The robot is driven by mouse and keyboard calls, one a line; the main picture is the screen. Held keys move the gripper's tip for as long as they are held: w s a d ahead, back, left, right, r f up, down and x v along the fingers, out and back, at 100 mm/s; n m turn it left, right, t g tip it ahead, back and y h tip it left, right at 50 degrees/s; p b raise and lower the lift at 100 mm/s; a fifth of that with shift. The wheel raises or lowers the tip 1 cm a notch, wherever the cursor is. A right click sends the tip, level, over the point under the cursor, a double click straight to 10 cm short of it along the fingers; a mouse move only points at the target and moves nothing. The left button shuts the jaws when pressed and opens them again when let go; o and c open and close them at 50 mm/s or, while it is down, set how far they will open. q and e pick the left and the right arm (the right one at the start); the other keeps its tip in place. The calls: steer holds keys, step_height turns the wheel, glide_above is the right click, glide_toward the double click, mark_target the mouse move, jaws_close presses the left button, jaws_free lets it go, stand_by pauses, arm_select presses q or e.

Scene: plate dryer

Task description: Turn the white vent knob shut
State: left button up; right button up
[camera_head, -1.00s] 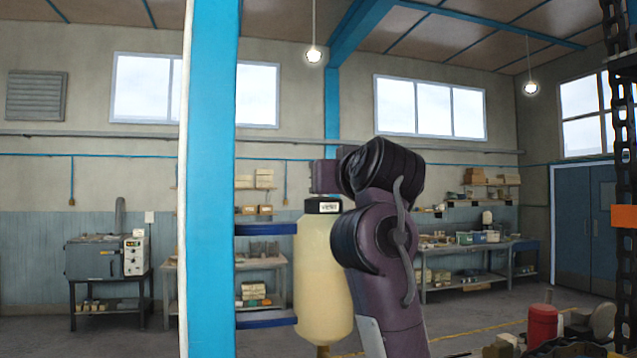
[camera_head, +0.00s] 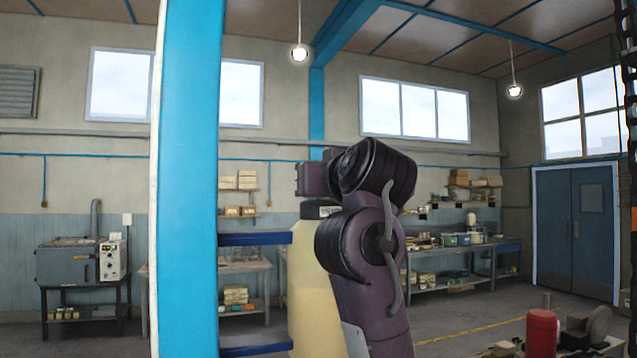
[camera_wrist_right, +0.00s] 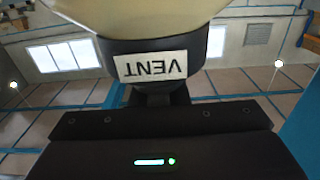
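A cream vessel (camera_head: 308,285) with a black cap (camera_head: 310,211) stands beside a blue post in the head view. My right arm hides its right side. In the right wrist view the cap (camera_wrist_right: 160,55) carries a white VENT label (camera_wrist_right: 150,66), upside down, with the cream body above it. My right gripper's dark housing (camera_wrist_right: 160,140) faces the cap closely. A dark part lies between them. I cannot make out a white knob or the fingertips, so I cannot tell whether the gripper touches or holds anything. My left gripper is in neither view.
The blue post (camera_head: 188,180) with blue brackets (camera_head: 255,238) stands left of the vessel. A red cylinder (camera_head: 541,332) is at the lower right. Benches, a grey oven (camera_head: 75,262) and blue doors (camera_head: 580,230) line the far walls. Open floor lies between.

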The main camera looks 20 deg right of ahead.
steer(key=shift+c, duration=1.1)
steer(key=shift+d+h, duration=0.1)
steer(key=shift+h, duration=0.2)
jaws_close()
steer(key=shift+d+m+h+b, duration=0.15)
steer(key=shift+m+h+b, duration=0.35)
steer(key=shift+m+h, duration=0.5)
steer(key=m+h+b, duration=0.1)
steer(key=h, duration=0.1)
steer(key=m+g+h+b, duration=0.1)
steer(key=m+h+b, duration=0.1)
steer(key=m+g+h+b, duration=0.1)
steer(key=h+b, duration=0.1)
steer(key=h, duration=0.1)
steer(key=shift+s+d+f+m, duration=0.15)
steer(key=shift+d+m, duration=0.1)
steer(key=shift+m, duration=0.05)
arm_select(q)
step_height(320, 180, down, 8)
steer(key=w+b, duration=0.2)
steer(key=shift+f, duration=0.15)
arm_select(e)
steer(key=shift+d+m+g+h, duration=0.1)
steer(key=shift+m+g+h, duration=1.1)
steer(key=shift+g+h, duration=0.3)
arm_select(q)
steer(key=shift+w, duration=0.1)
arm_select(e)
steer(key=shift+h, duration=0.3)
